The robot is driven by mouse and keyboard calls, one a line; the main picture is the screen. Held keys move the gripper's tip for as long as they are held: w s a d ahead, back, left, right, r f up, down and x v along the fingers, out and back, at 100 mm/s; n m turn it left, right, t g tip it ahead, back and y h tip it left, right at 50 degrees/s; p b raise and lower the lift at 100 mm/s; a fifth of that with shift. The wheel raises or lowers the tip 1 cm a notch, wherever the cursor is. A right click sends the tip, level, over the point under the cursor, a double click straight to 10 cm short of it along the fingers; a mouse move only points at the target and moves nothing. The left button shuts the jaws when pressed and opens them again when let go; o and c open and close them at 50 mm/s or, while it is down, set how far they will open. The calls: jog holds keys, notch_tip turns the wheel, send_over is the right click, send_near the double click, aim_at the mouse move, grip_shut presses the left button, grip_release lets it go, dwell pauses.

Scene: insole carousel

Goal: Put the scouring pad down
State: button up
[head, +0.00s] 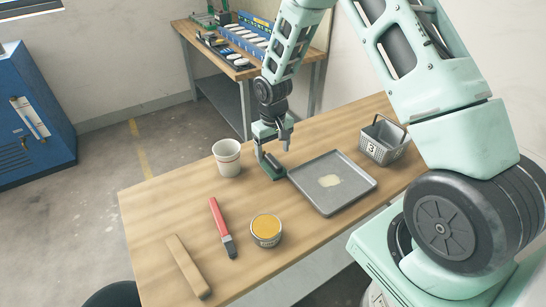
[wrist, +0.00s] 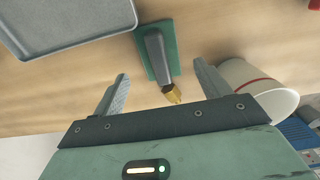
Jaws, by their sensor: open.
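The scouring pad (head: 263,183) is a flat green pad with a dark grey handle, lying on the wooden table between the white cup and the grey tray. In the wrist view, the pad (wrist: 170,40) shows its green base, and its handle has a yellow-brown tip. My gripper (head: 274,153) is just above the pad in the head view. In the wrist view, my gripper (wrist: 160,70) is open, with one finger on each side of the handle and a visible gap to both. The pad appears to rest flat on the table.
The white cup (head: 227,160) stands close to the left of the pad. The grey tray (head: 318,203) with a pale patch is close on the right. A grey basket (head: 384,148), an orange-topped tin (head: 266,229), a red-handled brush (head: 219,222) and a wooden strip (head: 186,265) are also on the table.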

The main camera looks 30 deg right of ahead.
aim_at(273, 160)
notch_tip(273, 160, up, 9)
jog(key=b, duration=0.2)
jog(key=s+a+r+n, duration=0.1)
jog(key=s+a+r, duration=0.3)
jog(key=a, duration=0.3)
jog(key=s+a+r+n, duration=0.2)
jog(key=s+a, duration=0.2)
jog(key=s, duration=0.4)
jog(key=s+a+r+n, duration=0.1)
jog(key=s+a, duration=0.3)
jog(key=s, duration=0.5)
jog(key=s+a+r+n, duration=0.2)
jog(key=s+a, duration=0.3)
jog(key=s, duration=0.4)
jog(key=shift+r+n+y, duration=0.3)
jog(key=shift+n, duration=0.6)
